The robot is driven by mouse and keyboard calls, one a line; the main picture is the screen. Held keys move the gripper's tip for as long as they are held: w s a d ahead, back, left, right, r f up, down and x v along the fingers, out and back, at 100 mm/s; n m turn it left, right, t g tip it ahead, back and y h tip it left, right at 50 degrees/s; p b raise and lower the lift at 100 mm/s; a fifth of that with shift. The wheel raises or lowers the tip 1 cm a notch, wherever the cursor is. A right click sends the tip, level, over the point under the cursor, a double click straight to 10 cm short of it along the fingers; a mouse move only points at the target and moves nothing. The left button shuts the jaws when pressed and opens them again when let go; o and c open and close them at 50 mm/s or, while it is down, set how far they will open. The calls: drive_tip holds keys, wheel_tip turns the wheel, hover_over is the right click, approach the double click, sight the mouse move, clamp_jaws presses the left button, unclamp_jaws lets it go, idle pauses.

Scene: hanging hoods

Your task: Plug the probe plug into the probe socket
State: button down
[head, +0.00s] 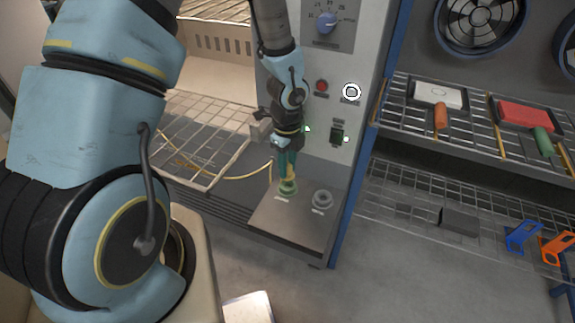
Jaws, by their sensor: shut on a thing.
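My gripper (288,172) points down over the grey plate at the front of the cabinet and is shut on the probe plug. The plug is small, green and yellow, and mostly hidden by the fingers. A yellow cable (232,178) runs off to the left beside it. Directly below the fingers is a green round fitting (288,188) on the plate; I cannot tell whether the plug is in it or just above it. A grey ring-shaped fitting (322,199) stands to its right, empty. I cannot read the labels that would tell which is the probe socket.
The control panel (330,110) with a blue knob, red button and white ring rises close behind my gripper. An open chamber with a wire rack (205,130) is at left. Wire shelves (460,130) with tools are at right.

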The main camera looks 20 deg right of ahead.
drive_tip(key=shift+f+b, duration=0.3)
drive_tip(key=shift+f, duration=0.2)
idle(0.5)
